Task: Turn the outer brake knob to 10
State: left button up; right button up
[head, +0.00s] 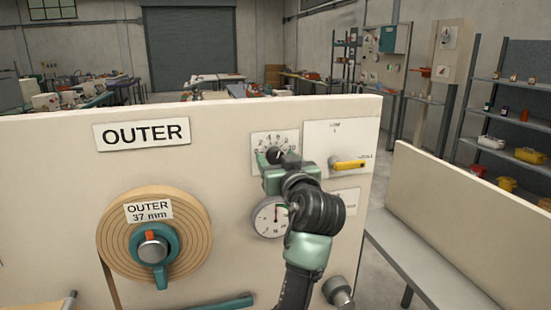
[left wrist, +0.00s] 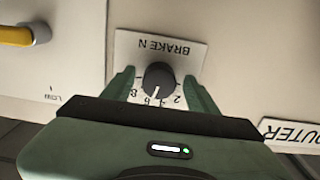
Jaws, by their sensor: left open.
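The outer brake knob is a round black knob (left wrist: 160,77) on a white dial plate (left wrist: 133,48) marked "BRAKE N". In the left wrist view the plate is upside down; the knob's white pointer line points about between 4 and 6. In the head view the dial plate (head: 264,138) is on the cream panel, partly hidden behind my left gripper (head: 276,157). My left gripper is open, its green fingers (left wrist: 161,88) on either side of the knob. Gaps show between fingers and knob in the left wrist view; I cannot tell their depth. My right gripper is not in view.
The panel carries an "OUTER" sign (head: 141,134), a wound roll (head: 118,240) labelled 37 mm, a round gauge (head: 266,219) just below the dial and a yellow lever (head: 349,165) close on the right. A low cream wall (head: 470,215) stands at right.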

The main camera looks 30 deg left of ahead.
pick_arm(q)
jog(key=shift+s+d+r, duration=0.1)
jog(key=shift+d+r, duration=0.05)
jog(key=shift+d, duration=0.05)
jog(key=c, duration=0.7)
grip_shut()
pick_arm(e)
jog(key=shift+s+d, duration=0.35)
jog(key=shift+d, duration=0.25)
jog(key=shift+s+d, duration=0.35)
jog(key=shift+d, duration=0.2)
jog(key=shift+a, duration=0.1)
